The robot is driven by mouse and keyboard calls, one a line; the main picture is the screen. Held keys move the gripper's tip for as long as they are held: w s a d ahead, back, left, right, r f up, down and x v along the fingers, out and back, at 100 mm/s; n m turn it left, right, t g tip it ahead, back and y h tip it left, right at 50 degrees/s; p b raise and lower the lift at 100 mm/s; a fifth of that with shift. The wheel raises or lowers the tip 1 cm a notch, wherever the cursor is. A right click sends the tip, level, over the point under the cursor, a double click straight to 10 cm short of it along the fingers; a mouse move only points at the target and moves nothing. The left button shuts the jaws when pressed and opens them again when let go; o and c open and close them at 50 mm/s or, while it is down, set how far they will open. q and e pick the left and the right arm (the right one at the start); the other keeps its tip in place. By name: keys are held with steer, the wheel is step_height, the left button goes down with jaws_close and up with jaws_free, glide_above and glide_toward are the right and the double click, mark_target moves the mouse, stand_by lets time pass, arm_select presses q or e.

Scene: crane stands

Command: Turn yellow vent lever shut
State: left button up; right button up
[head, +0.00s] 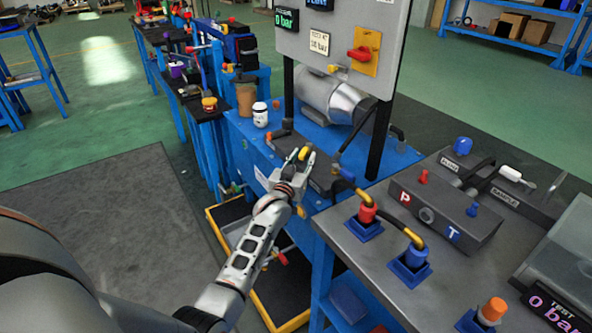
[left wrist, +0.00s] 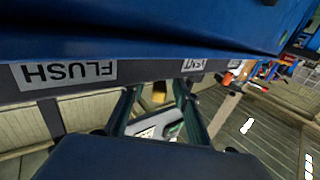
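The yellow vent lever (head: 304,153) shows as a small yellow grip at the front edge of the blue stand, in the head view. My left gripper (head: 303,156) is there, with its fingertips on either side of the yellow grip. In the left wrist view the yellow lever end (left wrist: 159,92) lies between the two spread fingers (left wrist: 155,97), with gaps visible beside it. An upside-down label (left wrist: 195,64), apparently VENT, is just above it. Contact with the fingers cannot be seen, and the lever's base is hidden. My right gripper is not in view.
A FLUSH label (left wrist: 69,72) is on the same dark strip. A white jar (head: 260,115) and brown cup (head: 245,98) stand on the blue stand (head: 240,135). Hoses with red (head: 367,212) and blue (head: 416,255) couplings occupy the right bench. Open floor (head: 110,200) lies left.

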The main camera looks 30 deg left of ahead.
arm_select(q)
steer(key=v, duration=1)
steer(key=shift+s, duration=0.3)
